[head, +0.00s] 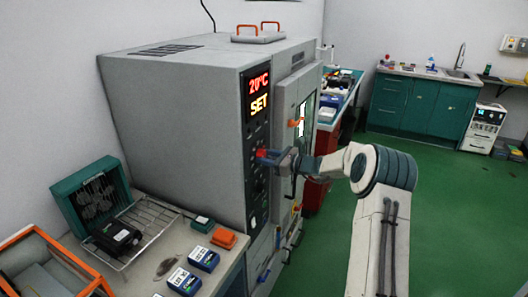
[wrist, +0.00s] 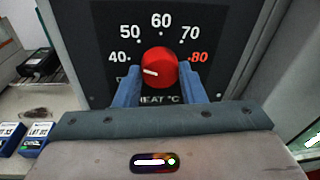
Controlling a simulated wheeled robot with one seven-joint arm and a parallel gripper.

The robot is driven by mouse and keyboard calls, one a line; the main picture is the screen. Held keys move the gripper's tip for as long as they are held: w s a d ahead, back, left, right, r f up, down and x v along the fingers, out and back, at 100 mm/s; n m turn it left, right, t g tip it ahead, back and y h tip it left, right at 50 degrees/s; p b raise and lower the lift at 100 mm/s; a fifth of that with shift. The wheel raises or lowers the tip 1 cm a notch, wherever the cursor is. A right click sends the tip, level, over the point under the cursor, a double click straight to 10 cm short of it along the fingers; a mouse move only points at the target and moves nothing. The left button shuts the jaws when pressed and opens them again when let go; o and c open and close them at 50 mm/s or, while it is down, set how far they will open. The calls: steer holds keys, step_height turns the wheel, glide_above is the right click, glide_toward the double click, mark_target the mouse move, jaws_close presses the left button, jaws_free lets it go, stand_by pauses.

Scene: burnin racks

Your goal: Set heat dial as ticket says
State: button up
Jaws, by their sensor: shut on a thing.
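The heat dial (wrist: 158,62) is a round red knob on a black panel (wrist: 100,22) marked 40, 50, 60, 70 and, in red, 80. Its white pointer line points left, toward the 40 side. My gripper (wrist: 160,84) has a blue finger on each side of the dial and is shut on it; the fingers hide part of the lower lettering. In the head view my gripper (head: 274,157) reaches the red dial (head: 261,154) on the front of the grey oven cabinet (head: 175,95). The display (head: 258,94) above reads 20°C SET. I cannot make out a ticket.
A bench (head: 146,268) at the left holds a wire rack (head: 155,218) with a black device, a green fan unit (head: 92,195) and several small boxes. The cabinet door (head: 298,100) with its handle is right of the panel. Green floor lies open at the right.

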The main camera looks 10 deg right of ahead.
steer(key=m+p, duration=0.2)
steer(key=shift+d+r+m, duration=0.15)
steer(key=shift+r+m, duration=0.15)
steer(key=shift+r, duration=0.1)
steer(key=shift+w+f+m+g+p, duration=0.1)
steer(key=shift+m+g+p, duration=0.3)
steer(key=shift+m+p, duration=1.05)
steer(key=o, duration=1)
steer(key=shift+d, duration=0.2)
steer(key=shift+a+f, duration=0.15)
steer(key=shift+a, duration=0.05)
steer(key=b+v, duration=0.3)
steer(key=v, duration=1.1)
steer(key=shift+w+d+f+b, duration=0.15)
steer(key=shift+d+f+b, duration=0.05)
steer(key=shift+b, duration=0.15)
steer(key=shift+a, duration=0.1)
